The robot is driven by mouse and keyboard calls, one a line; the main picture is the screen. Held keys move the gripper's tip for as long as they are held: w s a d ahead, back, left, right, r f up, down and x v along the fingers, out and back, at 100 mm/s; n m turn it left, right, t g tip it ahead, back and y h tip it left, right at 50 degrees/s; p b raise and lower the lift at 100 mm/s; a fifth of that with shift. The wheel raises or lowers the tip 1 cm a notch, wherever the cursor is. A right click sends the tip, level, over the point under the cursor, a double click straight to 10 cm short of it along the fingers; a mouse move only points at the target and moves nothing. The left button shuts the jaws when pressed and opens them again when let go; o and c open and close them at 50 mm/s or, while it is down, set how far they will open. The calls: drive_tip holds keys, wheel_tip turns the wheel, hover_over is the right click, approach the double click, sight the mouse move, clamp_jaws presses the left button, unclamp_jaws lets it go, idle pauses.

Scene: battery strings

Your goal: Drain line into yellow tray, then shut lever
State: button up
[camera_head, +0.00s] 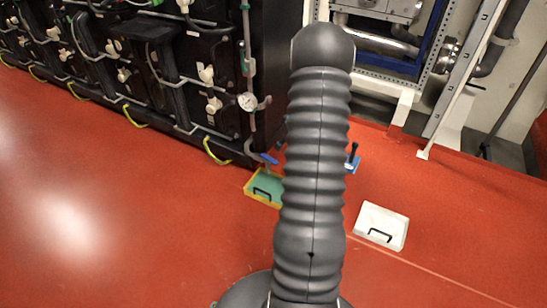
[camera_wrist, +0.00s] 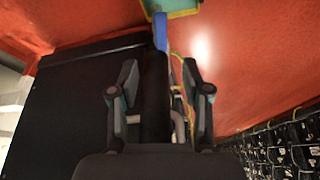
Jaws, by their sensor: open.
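The yellow tray (camera_head: 248,189), with a green inside and a dark handle, sits on the red floor at the foot of the battery rack in the head view. A blue lever (camera_head: 269,158) is just above it, at the bottom of a grey drain line (camera_head: 249,60). In the wrist view the tray's edge (camera_wrist: 184,13) is at the top and the blue lever (camera_wrist: 160,32) is below it. My gripper (camera_wrist: 160,68) is open, its two fingers on either side of a dark upright shape, with the lever beyond the fingertips. Whether the fingers touch anything is unclear. My arm hides the gripper in the head view.
A white tray (camera_head: 381,222) with a dark handle lies on the floor at the right. A round gauge (camera_head: 247,101) sits on the line. Black battery units (camera_head: 150,70) line the left; the red floor in front is clear.

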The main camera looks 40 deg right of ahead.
sight(272, 159)
drive_tip(key=x, duration=1.2)
drive_tip(key=shift+a+f, duration=0.1)
drive_tip(key=shift+f, duration=0.25)
drive_tip(key=shift+c, duration=0.3)
clamp_jaws()
